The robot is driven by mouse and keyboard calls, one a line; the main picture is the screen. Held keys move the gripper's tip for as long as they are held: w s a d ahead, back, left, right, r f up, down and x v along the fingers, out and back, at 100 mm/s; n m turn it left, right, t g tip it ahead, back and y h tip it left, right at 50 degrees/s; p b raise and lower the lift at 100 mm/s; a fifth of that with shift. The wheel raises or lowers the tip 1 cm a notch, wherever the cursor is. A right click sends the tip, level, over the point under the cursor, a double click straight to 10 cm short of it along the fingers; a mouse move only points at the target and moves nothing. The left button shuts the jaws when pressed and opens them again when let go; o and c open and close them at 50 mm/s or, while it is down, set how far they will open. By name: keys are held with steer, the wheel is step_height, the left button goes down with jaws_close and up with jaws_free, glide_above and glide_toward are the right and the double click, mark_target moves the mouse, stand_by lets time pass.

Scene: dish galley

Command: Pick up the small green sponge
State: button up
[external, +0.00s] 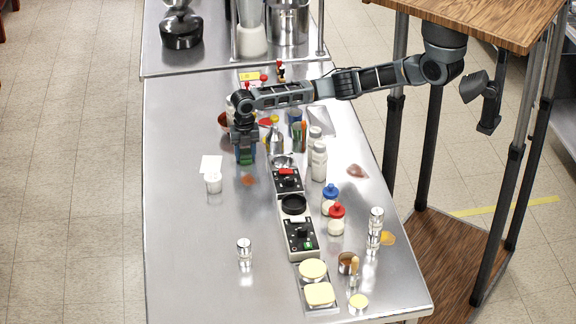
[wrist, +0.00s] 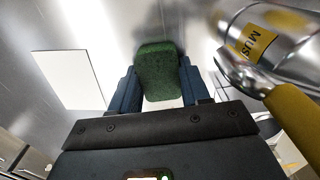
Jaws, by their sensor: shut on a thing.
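The small green sponge (wrist: 158,72) is between the two blue fingers of my gripper (wrist: 160,88) in the wrist view, with a finger against each side. In the external view my gripper (external: 246,152) points down over the left part of the steel counter, and the green sponge (external: 246,159) shows at its tips. My gripper is shut on the sponge. I cannot tell whether the sponge is touching the counter or just above it.
A mustard container (wrist: 262,45) and a yellow-handled tool (wrist: 290,120) lie close on the right in the wrist view. A white card (wrist: 67,79) is on the left. A small white cup (external: 213,183) stands nearby. The counter's front left (external: 185,260) is clear.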

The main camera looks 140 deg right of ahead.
steer(key=shift+c, duration=1)
